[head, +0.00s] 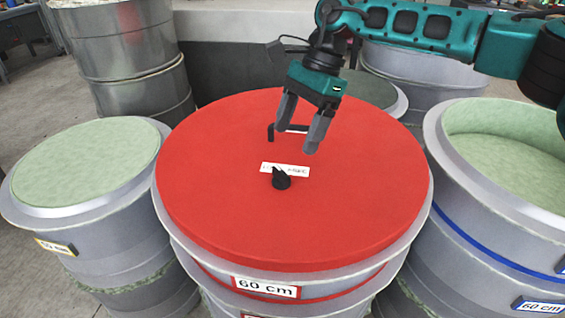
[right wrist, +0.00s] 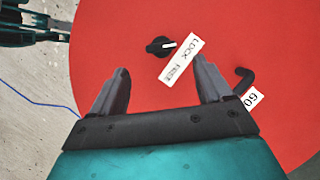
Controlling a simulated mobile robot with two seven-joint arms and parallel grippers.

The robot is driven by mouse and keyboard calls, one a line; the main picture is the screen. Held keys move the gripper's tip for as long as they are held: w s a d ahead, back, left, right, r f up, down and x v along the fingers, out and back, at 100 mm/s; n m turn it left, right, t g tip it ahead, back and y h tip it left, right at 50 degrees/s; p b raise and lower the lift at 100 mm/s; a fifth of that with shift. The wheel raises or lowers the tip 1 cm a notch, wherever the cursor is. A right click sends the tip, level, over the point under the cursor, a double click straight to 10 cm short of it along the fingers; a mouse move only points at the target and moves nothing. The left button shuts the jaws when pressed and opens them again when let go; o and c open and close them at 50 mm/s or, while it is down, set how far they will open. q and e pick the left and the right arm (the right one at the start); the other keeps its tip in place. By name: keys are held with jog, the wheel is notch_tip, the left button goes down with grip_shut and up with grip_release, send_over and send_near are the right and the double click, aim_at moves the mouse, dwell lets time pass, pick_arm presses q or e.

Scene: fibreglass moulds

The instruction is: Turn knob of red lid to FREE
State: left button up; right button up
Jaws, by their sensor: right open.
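The red lid (head: 230,215) lies flat on a grey round mould in the head view and fills much of the right wrist view (right wrist: 110,40). Its black knob (head: 281,180) is near the middle, beside a white LOCK / FREE label (head: 298,170). In the right wrist view the knob (right wrist: 157,47) has a white mark pointing right, towards the LOCK half of the label (right wrist: 182,60). My right gripper (head: 296,138) is open and empty above the lid, behind the knob. In the right wrist view the knob is just beyond the fingertips (right wrist: 161,66), apparently untouched.
A black handle (head: 271,132) stands on the lid under my right gripper. Pale green moulds stand left (head: 85,165) and right (head: 500,150). Metal drums (head: 120,45) are behind on the left. The lid's front half is clear.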

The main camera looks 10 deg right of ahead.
aim_at(282, 171)
jog(key=x, duration=0.7)
jog(key=shift+a+f, duration=0.2)
jog(key=shift+f, duration=0.1)
jog(key=shift+c, duration=0.3)
jog(key=c, duration=1)
